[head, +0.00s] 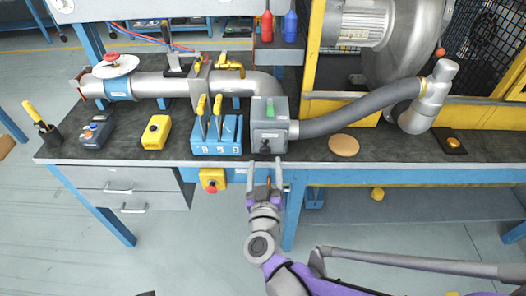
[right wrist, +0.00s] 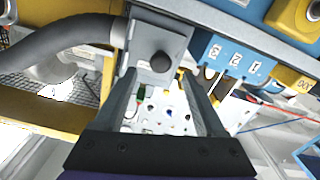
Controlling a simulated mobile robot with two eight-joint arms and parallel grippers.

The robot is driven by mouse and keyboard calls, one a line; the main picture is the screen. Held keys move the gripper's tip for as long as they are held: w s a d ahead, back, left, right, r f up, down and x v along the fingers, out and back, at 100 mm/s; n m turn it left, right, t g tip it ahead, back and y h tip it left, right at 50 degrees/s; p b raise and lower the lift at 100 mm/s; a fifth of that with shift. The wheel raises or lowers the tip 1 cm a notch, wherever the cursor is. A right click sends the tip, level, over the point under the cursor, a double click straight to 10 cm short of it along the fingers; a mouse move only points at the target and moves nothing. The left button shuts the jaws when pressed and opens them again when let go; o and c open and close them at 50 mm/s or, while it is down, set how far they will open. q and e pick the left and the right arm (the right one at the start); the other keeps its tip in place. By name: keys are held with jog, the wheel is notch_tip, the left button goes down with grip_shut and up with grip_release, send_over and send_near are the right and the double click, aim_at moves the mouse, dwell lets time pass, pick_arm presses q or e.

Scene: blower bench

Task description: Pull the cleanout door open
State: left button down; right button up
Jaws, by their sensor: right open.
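The cleanout door is the grey front face of a grey box (head: 270,110) at the bench's front edge. A round black knob (head: 265,147) sits on it. In the right wrist view the door (right wrist: 150,38) appears shut and the knob (right wrist: 160,64) shows just beyond and between the fingertips. My right gripper (head: 265,163) is open and empty, pointing at the door from in front and slightly below the knob. In the right wrist view its two fingers (right wrist: 160,78) are spread either side of the knob's line. Whether they touch anything I cannot tell. My left gripper is not in view.
A blue block (head: 217,148) with yellow-handled tools stands just left of the box. A grey hose (head: 350,112) runs right from it to the blower. A round tan disc (head: 343,146) lies right. A yellow box with a red button (head: 212,180) hangs below the bench edge.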

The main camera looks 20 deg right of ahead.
aim_at(265, 152)
jog(key=x, duration=0.6)
jog(key=shift+w+f+b, duration=0.1)
jog(key=shift+w+b, duration=0.1)
jog(key=shift+b, duration=0.1)
grip_shut()
dwell(1.1)
